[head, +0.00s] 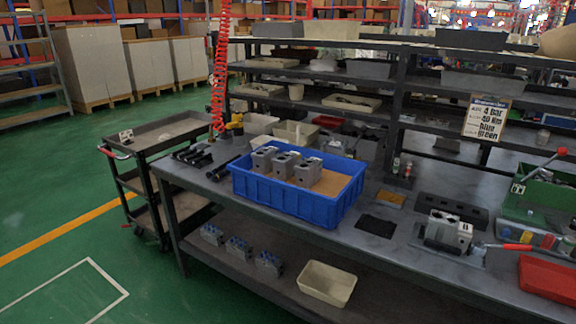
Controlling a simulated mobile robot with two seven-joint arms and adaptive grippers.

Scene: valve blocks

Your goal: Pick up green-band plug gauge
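Two small upright cylinders, which look like plug gauges, stand close together on the dark workbench (372,240), behind and right of the blue crate. The left one (396,165) and the right one (408,169) are too small for me to read their band colours with certainty, so I cannot tell which has the green band. Neither of my grippers is in the head view.
A blue crate (290,205) holds several grey valve blocks (285,165). A clamped block (448,230), a red tray (548,278) and a green press with a red-handled lever (545,190) occupy the right. A cart (165,135) stands left. A sign (487,118) hangs on the shelving.

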